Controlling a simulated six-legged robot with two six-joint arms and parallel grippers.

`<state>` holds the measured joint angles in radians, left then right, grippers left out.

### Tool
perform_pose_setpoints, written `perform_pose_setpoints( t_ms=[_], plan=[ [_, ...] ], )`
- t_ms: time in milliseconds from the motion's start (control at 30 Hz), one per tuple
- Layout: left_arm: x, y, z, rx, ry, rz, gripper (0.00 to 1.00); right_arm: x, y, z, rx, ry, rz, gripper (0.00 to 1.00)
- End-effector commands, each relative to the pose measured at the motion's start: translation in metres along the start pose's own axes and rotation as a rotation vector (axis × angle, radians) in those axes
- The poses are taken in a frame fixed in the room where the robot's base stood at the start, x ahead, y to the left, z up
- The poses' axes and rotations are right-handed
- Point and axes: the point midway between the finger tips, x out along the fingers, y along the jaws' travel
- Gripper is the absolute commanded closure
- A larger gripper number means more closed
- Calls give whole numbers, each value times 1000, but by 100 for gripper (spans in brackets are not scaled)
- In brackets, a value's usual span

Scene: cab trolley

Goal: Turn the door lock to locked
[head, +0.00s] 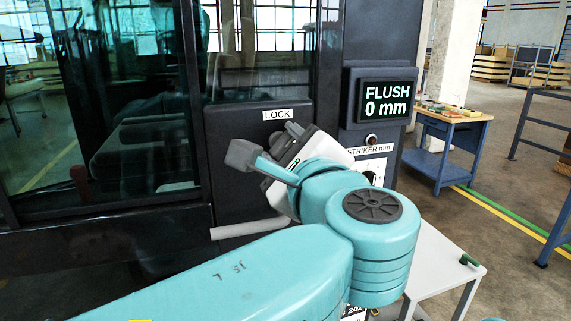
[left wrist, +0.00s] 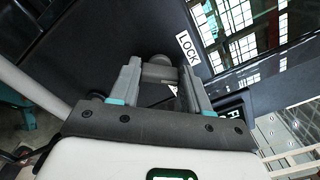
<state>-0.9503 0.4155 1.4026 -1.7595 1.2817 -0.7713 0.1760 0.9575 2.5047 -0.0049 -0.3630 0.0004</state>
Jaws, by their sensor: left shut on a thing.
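The door lock is a grey knob (left wrist: 159,70) on the dark door panel (head: 235,125), below the white LOCK label (head: 278,114). The label also shows in the left wrist view (left wrist: 187,47). My left gripper (head: 268,146) is at the lock, with its fingers on both sides of the knob and shut on it. A small white pointer mark (left wrist: 173,90) shows beside the knob between the fingers. In the head view my gripper and wrist hide the knob, so its turn angle cannot be told there. My right gripper is not in view.
A grey bar handle (head: 245,229) is below the lock. To the right are a display reading FLUSH 0 mm (head: 388,99) and a STRITKER mm dial panel (head: 369,150), partly hidden by my arm. A white table (head: 440,262) and a blue workbench (head: 452,120) stand further right.

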Motion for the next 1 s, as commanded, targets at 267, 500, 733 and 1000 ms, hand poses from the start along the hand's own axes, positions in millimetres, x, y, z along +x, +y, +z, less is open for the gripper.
perform_pose_setpoints(
  t_ms=[267, 500, 733, 1000],
  plan=[
    [1, 4, -3, -260, 1, 0, 84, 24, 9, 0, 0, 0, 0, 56],
    [1, 3, -3, -468, 1, 0, 84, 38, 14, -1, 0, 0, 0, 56],
    [1, 2, -2, -619, 1, -1, 84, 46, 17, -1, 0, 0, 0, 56],
    [0, 0, -1, -718, 1, -3, 84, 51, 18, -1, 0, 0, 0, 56]
  ],
)
